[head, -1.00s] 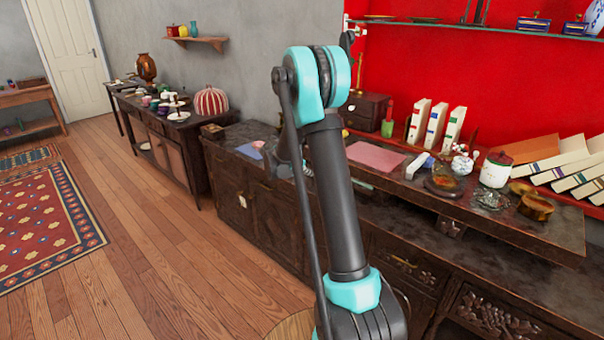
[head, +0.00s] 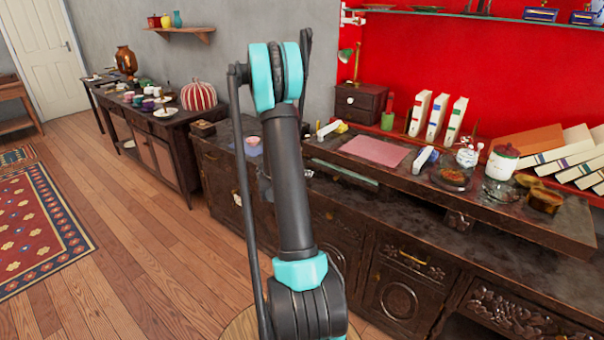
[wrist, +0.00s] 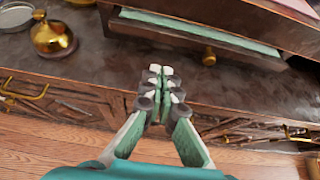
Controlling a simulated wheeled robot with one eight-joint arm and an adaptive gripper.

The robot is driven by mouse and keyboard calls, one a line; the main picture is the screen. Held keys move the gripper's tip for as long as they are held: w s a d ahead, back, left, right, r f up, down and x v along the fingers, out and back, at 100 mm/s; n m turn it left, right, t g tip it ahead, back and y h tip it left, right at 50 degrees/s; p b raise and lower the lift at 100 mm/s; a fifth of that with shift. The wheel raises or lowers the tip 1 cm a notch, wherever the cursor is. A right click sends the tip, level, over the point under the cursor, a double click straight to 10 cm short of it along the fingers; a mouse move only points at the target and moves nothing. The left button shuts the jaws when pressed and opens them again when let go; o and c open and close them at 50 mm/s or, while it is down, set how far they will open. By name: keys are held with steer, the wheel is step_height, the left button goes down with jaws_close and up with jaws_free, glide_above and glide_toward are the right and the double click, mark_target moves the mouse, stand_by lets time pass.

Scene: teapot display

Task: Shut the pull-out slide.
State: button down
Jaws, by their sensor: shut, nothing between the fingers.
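The pull-out slide (wrist: 195,32) shows in the wrist view as a green-topped dark wooden panel under the raised desk top, with a round brass knob (wrist: 209,57) on its front. It sticks out from under the desk top. In the head view the slide (head: 345,172) is a thin green strip below the pink sheet, partly hidden by my arm. My gripper (wrist: 161,72) is shut and empty in the wrist view, over the cabinet top near its front edge. It is just in front of the slide and left of the knob. In the head view my arm hides it.
A brass-coloured glass vessel (wrist: 52,38) stands on the cabinet top to the left of my gripper. The raised desk top carries a pink sheet (head: 374,150), upright books (head: 438,116) and jars. The wooden floor (head: 130,230) left of the cabinet is clear.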

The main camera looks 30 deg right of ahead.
mark_target(326, 166)
steer(key=x, duration=0.4)
steer(key=r+x, duration=0.1)
steer(key=x, duration=0.2)
steer(key=shift+w+d, duration=0.2)
steer(key=shift+d, duration=0.15)
steer(key=shift+w+d, duration=0.25)
steer(key=shift+d, duration=0.45)
steer(key=d, duration=0.1)
steer(key=w+d, duration=0.1)
steer(key=d, duration=0.2)
steer(key=shift+w+d, duration=0.1)
steer(key=shift+w, duration=0.25)
steer(key=shift+w+r, duration=0.1)
steer(key=shift+d, duration=0.1)
